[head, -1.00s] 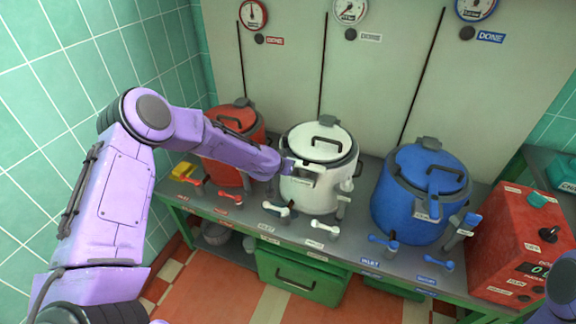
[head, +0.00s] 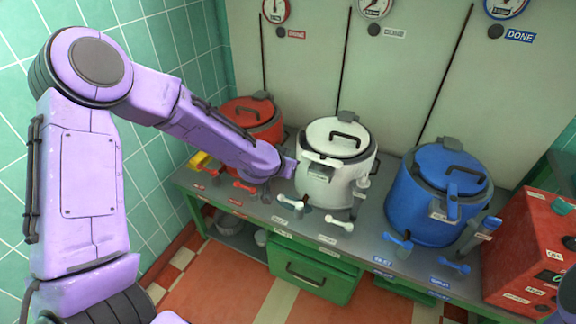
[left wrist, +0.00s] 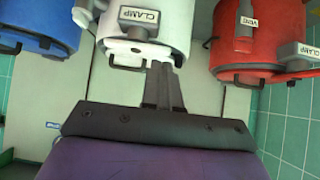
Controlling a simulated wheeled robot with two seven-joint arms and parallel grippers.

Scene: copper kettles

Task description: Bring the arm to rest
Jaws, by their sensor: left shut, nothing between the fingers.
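My left gripper (head: 290,168) is at the end of the lilac arm, by the left side of the white kettle (head: 325,183). In the left wrist view its fingers (left wrist: 163,85) are together and empty, pointing towards the white kettle (left wrist: 170,25) with its CLAMP label. Whether the tips touch the kettle I cannot tell. The red kettle (head: 262,128) is partly hidden behind my left arm. The blue kettle (head: 425,208) stands to the right. All three have their lids on. My right gripper is not in view.
The kettles stand on a grey-topped green bench (head: 345,243) with several small taps along its front. A red control box (head: 530,250) stands at the right end. A yellow block (head: 199,160) lies at the left end. A tiled wall (head: 185,35) is close on the left.

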